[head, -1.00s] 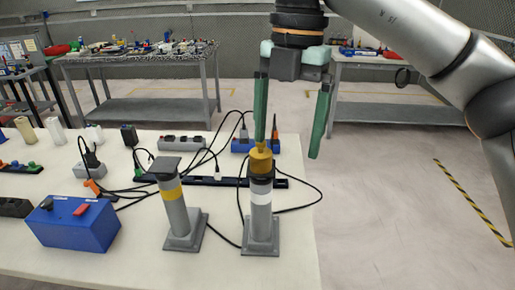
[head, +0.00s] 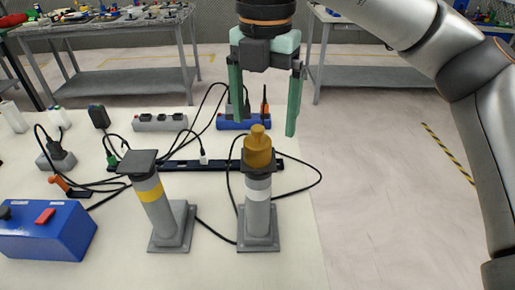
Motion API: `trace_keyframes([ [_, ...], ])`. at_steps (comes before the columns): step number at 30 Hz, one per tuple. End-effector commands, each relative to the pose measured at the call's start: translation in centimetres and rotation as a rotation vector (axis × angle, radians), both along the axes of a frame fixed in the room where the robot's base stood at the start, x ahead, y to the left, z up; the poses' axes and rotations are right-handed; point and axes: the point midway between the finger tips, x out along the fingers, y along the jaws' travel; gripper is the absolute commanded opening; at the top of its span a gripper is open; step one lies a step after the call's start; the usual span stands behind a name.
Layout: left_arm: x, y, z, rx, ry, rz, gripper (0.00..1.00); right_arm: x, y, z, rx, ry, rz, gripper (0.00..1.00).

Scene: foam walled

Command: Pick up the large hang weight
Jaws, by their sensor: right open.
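The hang weight (head: 258,150) is a brass-gold stepped cylinder with a small knob on top. It stands upright on the dark top plate of a grey post with a white band (head: 258,190). My right gripper (head: 263,128) has green fingers pointing down and spread wide. It is open and empty, with its fingertips around the level of the knob; whether they straddle the weight in depth I cannot tell. The weight is fully visible. My left gripper is not in view.
A second grey post with a yellow band (head: 150,190) stands left of the first, its top plate empty. A blue box with a red switch (head: 45,232) is at the lower left. Black cables and a power strip (head: 185,166) lie behind. Clear floor is at right.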

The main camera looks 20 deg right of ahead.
Motion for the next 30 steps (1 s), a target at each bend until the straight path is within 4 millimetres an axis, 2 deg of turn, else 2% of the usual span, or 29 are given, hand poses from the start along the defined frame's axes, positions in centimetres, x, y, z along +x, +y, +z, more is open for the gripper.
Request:
trace_keyframes([
  [12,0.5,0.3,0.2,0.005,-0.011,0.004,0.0,0.1,0.8,-4.9,0.0,-0.001,-0.003,0.93],
  [21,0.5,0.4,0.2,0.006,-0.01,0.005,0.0,0.1,0.8,-5.4,0.001,-0.002,-0.002,0.92],
  [30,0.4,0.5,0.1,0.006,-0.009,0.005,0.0,0.1,0.8,-5.3,0.001,-0.002,-0.002,0.58],
])
